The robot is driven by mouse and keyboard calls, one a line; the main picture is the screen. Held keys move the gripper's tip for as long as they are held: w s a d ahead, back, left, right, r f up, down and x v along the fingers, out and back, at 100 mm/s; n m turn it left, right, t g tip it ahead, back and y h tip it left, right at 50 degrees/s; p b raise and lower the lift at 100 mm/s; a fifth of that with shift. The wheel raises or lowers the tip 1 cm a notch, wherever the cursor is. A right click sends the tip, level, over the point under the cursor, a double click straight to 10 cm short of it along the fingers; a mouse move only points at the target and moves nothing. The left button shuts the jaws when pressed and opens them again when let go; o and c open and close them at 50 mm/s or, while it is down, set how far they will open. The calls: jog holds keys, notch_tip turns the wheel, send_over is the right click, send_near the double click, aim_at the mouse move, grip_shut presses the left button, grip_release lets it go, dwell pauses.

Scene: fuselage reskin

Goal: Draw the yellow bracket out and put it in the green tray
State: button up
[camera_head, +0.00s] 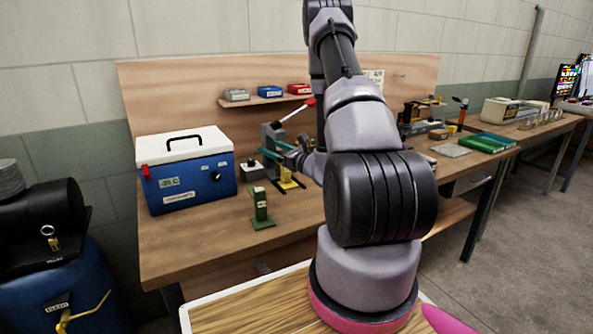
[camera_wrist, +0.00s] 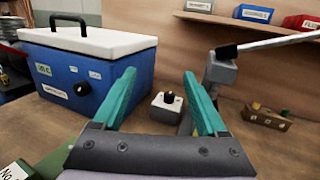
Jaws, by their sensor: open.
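A small yellow piece (camera_head: 287,183), which may be the yellow bracket, sits on the bench below my gripper in the head view, partly hidden; I cannot tell what holds it. No yellow bracket shows clearly in the wrist view. A green tray (camera_head: 487,142) lies on the right part of the bench, beyond my arm. My gripper (camera_head: 273,154) is above the bench, beside the lever press. In the wrist view my gripper (camera_wrist: 163,92) has its two teal fingers spread, with nothing held between them.
A blue cooler (camera_head: 188,180) with a white lid stands left. The lever press (camera_head: 272,137) is behind my gripper and shows in the wrist view (camera_wrist: 221,70). A green stand (camera_head: 262,211) is near the front edge. A small grey box (camera_wrist: 168,106) stands behind the fingers.

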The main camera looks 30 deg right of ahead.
aim_at(284, 169)
jog(key=d+f+m+h, duration=0.1)
jog(key=d+f+h, duration=0.1)
jog(key=f, duration=0.1)
jog(key=s+d+f+m+h, duration=0.1)
jog(key=d+f+h, duration=0.1)
jog(key=d, duration=0.1)
jog(key=d+f+m+h, duration=0.2)
jog(key=d+f, duration=0.1)
jog(key=shift+s+f, duration=0.35)
jog(key=shift+s, duration=0.05)
jog(key=w, duration=1.1)
jog(key=shift+a, duration=0.25)
jog(key=shift+s, duration=0.1)
grip_shut()
